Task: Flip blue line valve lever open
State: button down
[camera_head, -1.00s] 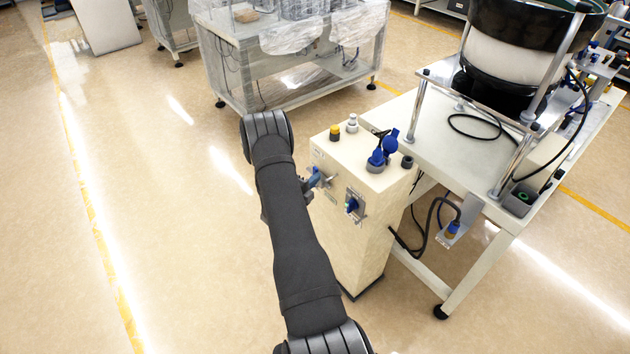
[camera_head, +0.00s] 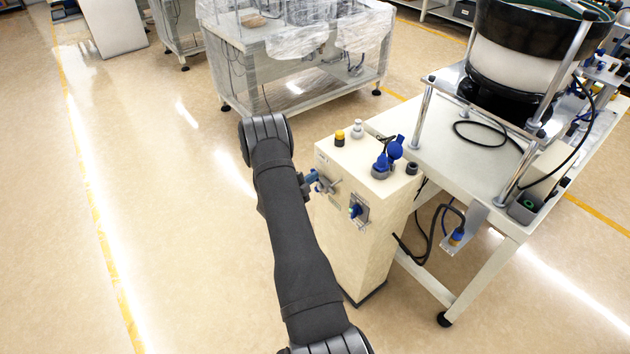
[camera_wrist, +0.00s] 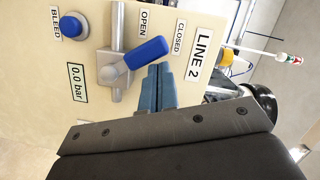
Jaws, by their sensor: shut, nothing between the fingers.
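In the wrist view a blue valve lever (camera_wrist: 148,52) sits on a metal pipe fitting on the LINE 2 panel (camera_wrist: 88,108). It slants away from the pipe, with its tip near the OPEN (camera_wrist: 144,22) and CLOSED (camera_wrist: 180,38) labels. My gripper (camera_wrist: 159,68) is shut and empty, its blue fingertips together just beside the lever's lower side in the picture. I cannot tell whether they touch it. In the head view my gripper (camera_head: 310,179) is partly hidden by my arm, at the left side of the cream cabinet (camera_head: 368,245).
The panel also has a blue BLEED button (camera_wrist: 70,25) and a 0.0 bar display (camera_wrist: 77,82). Another blue-handled part (camera_head: 356,210) is on the cabinet's front face, and blue fittings (camera_head: 388,158) stand on top. A bowl feeder table (camera_head: 470,175) is at right. Floor at left is clear.

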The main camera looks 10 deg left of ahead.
jog(key=shift+w+a+f, duration=1.6)
jog(key=s+a+r, duration=0.6)
jog(key=a, duration=0.1)
jog(key=shift+s+r, duration=0.15)
jog(key=shift+s, duration=0.25)
dwell(0.5)
